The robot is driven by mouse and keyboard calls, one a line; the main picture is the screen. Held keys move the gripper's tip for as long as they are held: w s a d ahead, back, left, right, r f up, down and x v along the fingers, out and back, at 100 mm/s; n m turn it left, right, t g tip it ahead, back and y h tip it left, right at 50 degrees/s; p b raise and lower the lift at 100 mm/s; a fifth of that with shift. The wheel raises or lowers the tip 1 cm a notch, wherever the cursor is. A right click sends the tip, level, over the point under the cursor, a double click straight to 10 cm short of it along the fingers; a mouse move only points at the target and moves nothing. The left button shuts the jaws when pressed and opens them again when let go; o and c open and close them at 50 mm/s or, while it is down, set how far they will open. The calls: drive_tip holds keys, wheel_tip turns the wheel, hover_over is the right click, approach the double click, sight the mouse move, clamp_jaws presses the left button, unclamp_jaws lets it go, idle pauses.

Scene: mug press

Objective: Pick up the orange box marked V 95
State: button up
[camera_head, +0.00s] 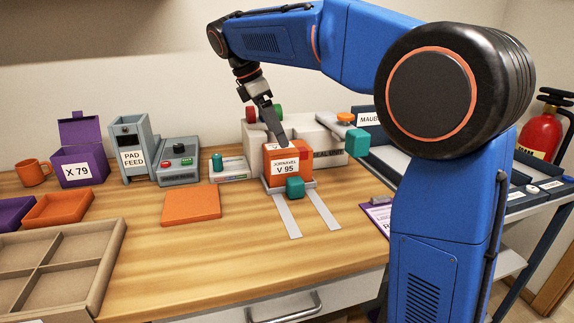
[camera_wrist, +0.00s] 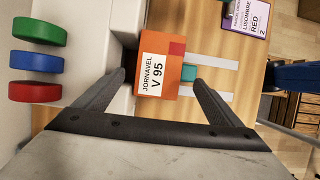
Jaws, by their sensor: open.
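The orange box marked V 95 (camera_head: 285,157) stands upright at the back middle of the table, on two pale rails (camera_head: 322,208) in front of a white machine. It also shows in the wrist view (camera_wrist: 172,51), with its white label reading JORNAVEL V 95. My gripper (camera_head: 272,139) is above and at the near top of the box. In the wrist view my open fingers (camera_wrist: 160,80) reach to either side of the box's lower end. I cannot tell whether they touch it. A teal block (camera_head: 295,187) sits low in front of the box.
The white machine (camera_head: 318,132) with coloured round knobs (camera_wrist: 36,62) stands close behind the box. A purple box X 79 (camera_head: 84,168), a pad feed unit (camera_head: 135,158) and an orange flat pad (camera_head: 190,204) lie to the left.

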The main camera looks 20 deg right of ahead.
sight(287, 156)
drive_tip(key=shift+x, duration=4.8)
drive_tip(key=shift+w+f, duration=0.1)
drive_tip(key=c, duration=1.4)
